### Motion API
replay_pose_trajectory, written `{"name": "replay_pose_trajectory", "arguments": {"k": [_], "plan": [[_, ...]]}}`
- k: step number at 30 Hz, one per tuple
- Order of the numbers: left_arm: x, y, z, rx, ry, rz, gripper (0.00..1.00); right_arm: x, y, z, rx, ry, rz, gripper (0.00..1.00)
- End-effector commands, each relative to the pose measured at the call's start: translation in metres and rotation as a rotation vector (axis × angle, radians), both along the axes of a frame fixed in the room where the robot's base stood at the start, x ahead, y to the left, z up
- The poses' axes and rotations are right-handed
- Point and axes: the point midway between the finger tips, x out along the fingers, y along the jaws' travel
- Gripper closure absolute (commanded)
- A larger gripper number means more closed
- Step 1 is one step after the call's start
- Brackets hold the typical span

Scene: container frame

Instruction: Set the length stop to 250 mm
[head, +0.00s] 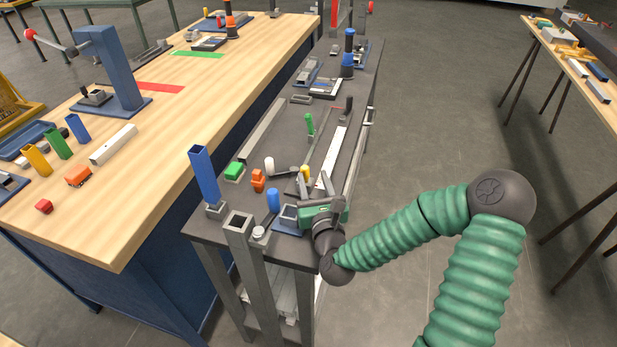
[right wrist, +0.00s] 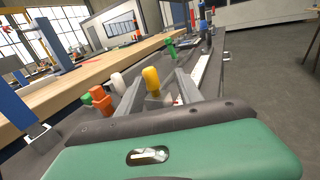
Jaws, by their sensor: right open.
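My right gripper (head: 308,185) is over the near end of the dark bench, with its fingers apart. In the right wrist view a yellow knob (right wrist: 151,80) stands between the two grey fingers (right wrist: 158,92); I see no clear contact. The same yellow knob (head: 304,173) shows in the head view beside the near end of a long white strip (head: 333,152). A green upright piece (head: 309,124) stands farther along the bench. I cannot tell for certain which part is the length stop, and no millimetre marks are readable. My left gripper is not in view.
Near my right gripper stand a white knob (head: 269,165), an orange piece (head: 258,180), a green block (head: 234,171) and a blue cylinder (head: 273,199). A blue post (head: 204,173) rises at the bench's left edge.

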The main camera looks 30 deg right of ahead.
Motion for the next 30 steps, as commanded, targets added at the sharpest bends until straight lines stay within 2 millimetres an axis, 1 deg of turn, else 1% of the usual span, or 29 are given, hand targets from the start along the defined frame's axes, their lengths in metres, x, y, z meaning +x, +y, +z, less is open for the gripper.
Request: {"name": "replay_pose_trajectory", "arguments": {"k": [1,3,6,9,13,19,27,29,30], "plan": [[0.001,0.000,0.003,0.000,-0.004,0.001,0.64,0.014,-0.002,0.005,-0.003,-0.005,0.002,0.57],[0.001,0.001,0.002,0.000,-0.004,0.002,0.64,0.030,-0.006,0.006,-0.005,-0.003,0.003,0.57],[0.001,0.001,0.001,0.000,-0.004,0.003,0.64,0.047,-0.014,0.006,-0.003,-0.003,0.003,0.57],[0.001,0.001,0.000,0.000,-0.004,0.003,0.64,0.059,-0.021,0.005,0.001,-0.004,0.007,0.57],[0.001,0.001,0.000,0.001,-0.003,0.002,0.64,0.065,-0.024,0.004,0.002,-0.002,0.007,0.57],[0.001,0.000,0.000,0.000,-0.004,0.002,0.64,0.064,-0.025,0.004,0.001,-0.002,0.006,0.57],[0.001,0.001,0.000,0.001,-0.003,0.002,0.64,0.064,-0.023,0.005,-0.001,-0.003,0.006,0.92],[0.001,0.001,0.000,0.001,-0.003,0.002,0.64,0.064,-0.023,0.005,-0.001,-0.003,0.008,1.00],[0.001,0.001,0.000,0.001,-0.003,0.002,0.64,0.065,-0.023,0.005,0.000,-0.003,0.009,1.00]]}}
